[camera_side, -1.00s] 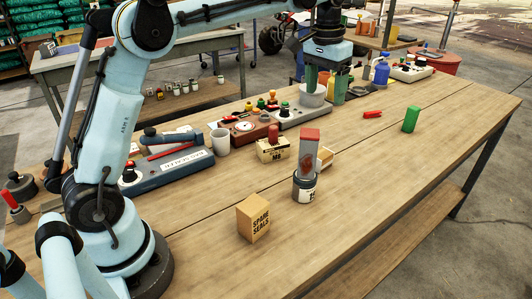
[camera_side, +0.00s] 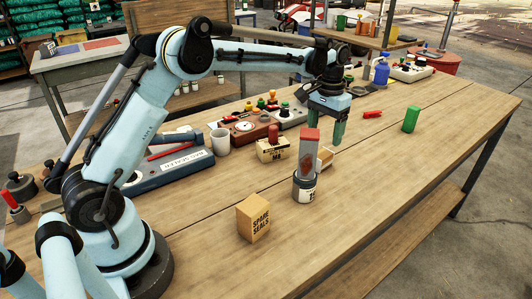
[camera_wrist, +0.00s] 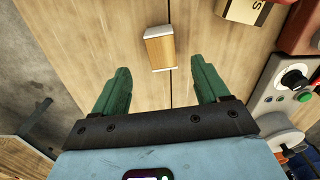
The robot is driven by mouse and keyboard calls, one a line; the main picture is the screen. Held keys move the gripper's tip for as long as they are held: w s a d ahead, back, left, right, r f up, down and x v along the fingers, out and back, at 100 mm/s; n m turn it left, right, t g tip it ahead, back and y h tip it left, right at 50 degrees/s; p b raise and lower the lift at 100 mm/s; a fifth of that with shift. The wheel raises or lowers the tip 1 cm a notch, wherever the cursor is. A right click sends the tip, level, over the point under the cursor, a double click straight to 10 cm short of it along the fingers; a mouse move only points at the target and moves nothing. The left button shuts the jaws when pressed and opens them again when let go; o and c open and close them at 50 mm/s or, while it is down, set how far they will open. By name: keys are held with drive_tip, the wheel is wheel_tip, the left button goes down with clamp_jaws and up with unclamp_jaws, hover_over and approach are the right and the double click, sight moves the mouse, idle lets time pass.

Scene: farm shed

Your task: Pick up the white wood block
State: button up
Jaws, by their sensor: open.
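The block (camera_wrist: 160,50) lies on the table in the wrist view, ahead of the fingertips and between their lines. It has a wood-coloured face with white edges at its ends. In the side view the wooden block (camera_side: 327,155) is partly hidden behind a red-topped clear container. My gripper (camera_side: 325,135) is above the table just behind the block, pointing down, with green fingers apart. In the wrist view the gripper (camera_wrist: 160,66) is open and empty, and the block is not between its fingers.
A small labelled box (camera_side: 272,150) is to the left. A control box with a green button (camera_wrist: 285,90) is at the wrist view's right. The table's front right is clear.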

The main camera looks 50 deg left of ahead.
sight(322, 153)
drive_tip(key=f, duration=0.9)
drive_tip(key=shift+w+a+f, duration=0.1)
drive_tip(key=shift+w+f, duration=0.05)
drive_tip(key=shift+w, duration=0.1)
drive_tip(key=c, duration=1.1)
